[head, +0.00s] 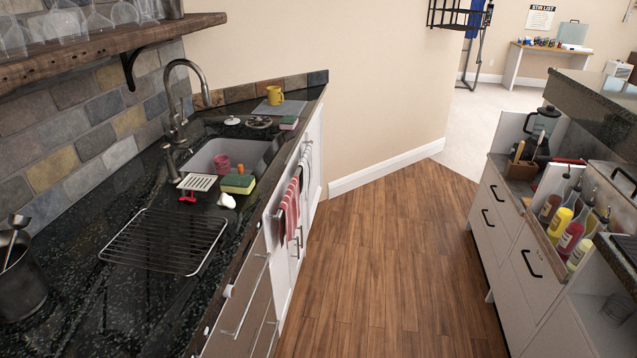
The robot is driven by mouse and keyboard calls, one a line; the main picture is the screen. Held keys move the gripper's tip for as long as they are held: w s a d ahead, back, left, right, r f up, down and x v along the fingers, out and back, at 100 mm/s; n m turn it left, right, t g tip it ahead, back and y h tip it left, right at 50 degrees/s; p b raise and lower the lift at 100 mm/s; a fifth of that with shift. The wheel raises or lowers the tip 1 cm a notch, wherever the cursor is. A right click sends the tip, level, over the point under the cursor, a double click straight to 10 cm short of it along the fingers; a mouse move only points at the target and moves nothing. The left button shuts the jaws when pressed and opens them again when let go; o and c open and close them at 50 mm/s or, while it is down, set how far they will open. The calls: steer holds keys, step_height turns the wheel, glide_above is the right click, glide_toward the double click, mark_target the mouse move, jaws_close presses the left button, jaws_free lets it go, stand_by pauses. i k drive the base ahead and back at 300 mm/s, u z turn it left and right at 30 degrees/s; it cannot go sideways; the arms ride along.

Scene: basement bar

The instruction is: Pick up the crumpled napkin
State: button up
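A small white crumpled thing, which looks like the napkin (227,201), lies on the dark counter near its front edge, just in front of the sink. It is close to a green and yellow sponge (238,185), which lies behind it and slightly to the right. My gripper is not in view.
The sink (202,160) holds a pinkish cup (221,163). A white slotted piece (197,182) and a small red item (187,196) lie left of the napkin. Striped towels (289,208) hang below the counter. The wooden floor (385,260) is clear.

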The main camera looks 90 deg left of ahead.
mark_target(224, 200)
steer(key=u, duration=3.3)
steer(key=k, duration=0.45)
steer(key=z, duration=0.95)
steer(key=i, duration=1.55)
steer(key=u, duration=0.9)
steer(key=i, duration=1.25)
steer(key=u, duration=1)
steer(key=i, duration=0.25)
steer(key=u, duration=0.15)
